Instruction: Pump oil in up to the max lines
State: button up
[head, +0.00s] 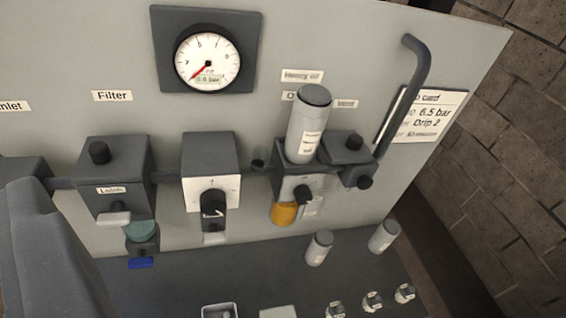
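A grey bottle (307,128) with a dark cap and a white label stands tilted in the picture in front of the oiler block (291,183), overlapping its top. I cannot tell whether it rests on the block or is seated in it. An amber bowl (284,214) hangs under the block. The filter block (114,176) at left has a teal bowl (141,229) under it. Any max lines are too small to make out. A dark grey part of my arm fills the lower left. My gripper's fingertips do not show.
A gauge (207,60) sits above the regulator block (210,162). A vent block (347,157) and bent pipe (417,70) stand right, beside a card (428,115). Two grey bottles (319,248) (384,236) and several small fittings stand on the dark shelf (190,282).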

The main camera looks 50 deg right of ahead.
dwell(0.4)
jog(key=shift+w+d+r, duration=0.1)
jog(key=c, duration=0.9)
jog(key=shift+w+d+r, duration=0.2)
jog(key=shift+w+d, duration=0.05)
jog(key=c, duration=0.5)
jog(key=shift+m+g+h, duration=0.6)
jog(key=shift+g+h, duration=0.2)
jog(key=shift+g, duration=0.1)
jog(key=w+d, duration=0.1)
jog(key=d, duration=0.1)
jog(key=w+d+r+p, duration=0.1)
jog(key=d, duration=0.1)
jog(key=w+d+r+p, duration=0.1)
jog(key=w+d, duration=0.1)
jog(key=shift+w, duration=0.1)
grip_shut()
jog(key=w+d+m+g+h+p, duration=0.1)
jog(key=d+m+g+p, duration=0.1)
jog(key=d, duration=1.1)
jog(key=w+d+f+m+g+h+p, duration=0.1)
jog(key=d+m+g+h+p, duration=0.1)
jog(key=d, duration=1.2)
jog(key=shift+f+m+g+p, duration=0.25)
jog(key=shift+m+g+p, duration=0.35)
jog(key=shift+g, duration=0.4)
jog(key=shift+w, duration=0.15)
